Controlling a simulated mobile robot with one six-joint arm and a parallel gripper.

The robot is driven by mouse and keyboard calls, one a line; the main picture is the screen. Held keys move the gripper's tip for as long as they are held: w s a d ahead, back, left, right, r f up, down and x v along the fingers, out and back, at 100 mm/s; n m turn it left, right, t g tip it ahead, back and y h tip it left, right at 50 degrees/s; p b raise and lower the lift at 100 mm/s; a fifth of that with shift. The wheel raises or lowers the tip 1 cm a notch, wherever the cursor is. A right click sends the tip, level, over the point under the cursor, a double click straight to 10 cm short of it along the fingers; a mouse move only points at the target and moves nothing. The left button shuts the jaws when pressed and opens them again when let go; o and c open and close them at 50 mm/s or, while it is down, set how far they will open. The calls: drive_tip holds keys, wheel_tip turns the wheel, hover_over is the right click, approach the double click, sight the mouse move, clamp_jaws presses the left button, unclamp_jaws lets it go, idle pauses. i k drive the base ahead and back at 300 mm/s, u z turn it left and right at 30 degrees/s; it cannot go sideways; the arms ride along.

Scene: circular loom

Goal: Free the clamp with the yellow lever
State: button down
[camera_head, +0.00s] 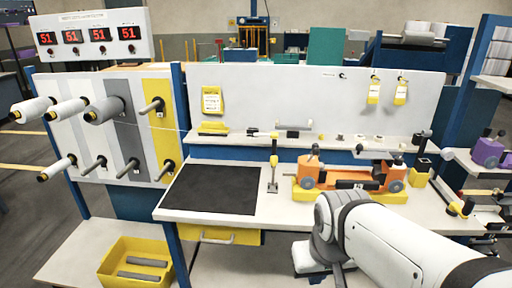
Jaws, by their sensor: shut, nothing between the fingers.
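An upright yellow piece with dark parts and a grey foot (273,168) stands on the bench at the right of the dark mat. It looks like a lever, but its clamp cannot be made out clearly. A second small yellow-and-black piece (460,208) sits at the bench's right end, and I cannot tell which of the two is the clamp's lever. An orange fixture (340,180) with grey round knobs lies between them. My white arm reaches in from the lower right and bends down in front of the bench. My gripper's fingers do not show.
The dark mat (212,187) covers the bench's left part. A yellow block (419,178) with a dark post stands right of the fixture. A spool panel (112,125) rises at left. A yellow bin (137,264) sits low. My arm hides part of the bench front.

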sight(274, 159)
drive_tip(key=i, duration=1)
drive_tip(key=u, duration=0.05)
